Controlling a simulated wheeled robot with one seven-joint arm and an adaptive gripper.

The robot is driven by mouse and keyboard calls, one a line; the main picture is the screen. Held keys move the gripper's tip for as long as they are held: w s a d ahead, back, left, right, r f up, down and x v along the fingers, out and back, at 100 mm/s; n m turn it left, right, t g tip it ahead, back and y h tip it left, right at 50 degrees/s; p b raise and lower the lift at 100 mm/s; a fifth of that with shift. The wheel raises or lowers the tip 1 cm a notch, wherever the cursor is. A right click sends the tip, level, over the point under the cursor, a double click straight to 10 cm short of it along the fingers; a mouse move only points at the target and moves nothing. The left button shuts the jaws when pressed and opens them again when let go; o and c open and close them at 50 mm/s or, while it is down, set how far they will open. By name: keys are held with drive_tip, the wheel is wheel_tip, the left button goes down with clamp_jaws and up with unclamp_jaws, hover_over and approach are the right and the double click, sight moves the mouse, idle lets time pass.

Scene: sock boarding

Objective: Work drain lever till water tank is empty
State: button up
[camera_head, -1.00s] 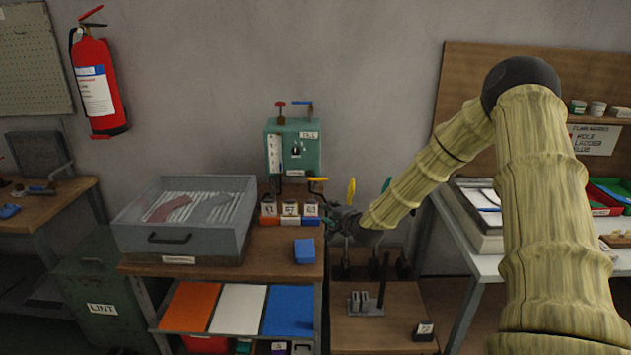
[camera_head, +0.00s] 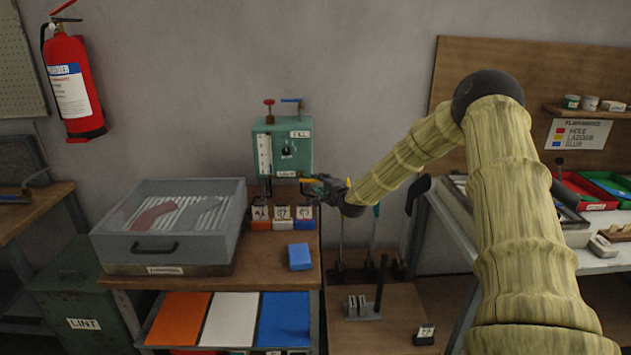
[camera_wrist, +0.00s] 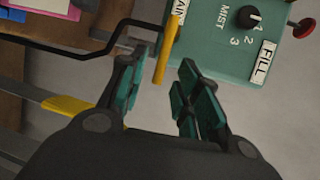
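The green water tank (camera_head: 300,133) stands at the back of the wooden table against the wall. Its front has a pale gauge strip (camera_head: 264,155), whose level I cannot read. In the wrist view the tank (camera_wrist: 220,65) shows a dial, a FILL label and a partly cut-off label ending in "AIN". The yellow drain lever (camera_wrist: 167,50) sticks out beside that label. My gripper (camera_wrist: 158,95) is open, and the lever's end lies between its fingers, closer to the left one; contact is unclear. In the head view my gripper (camera_head: 318,188) is just right of the tank's lower edge.
Numbered blocks (camera_head: 281,217) stand below the tank, close to my gripper. A grey lidded box (camera_head: 165,225) is to the left and a blue block (camera_head: 299,257) in front.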

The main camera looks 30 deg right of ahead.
sight(315, 181)
drive_tip(key=shift+x, duration=2.05)
drive_tip(key=shift+a, duration=0.1)
clamp_jaws()
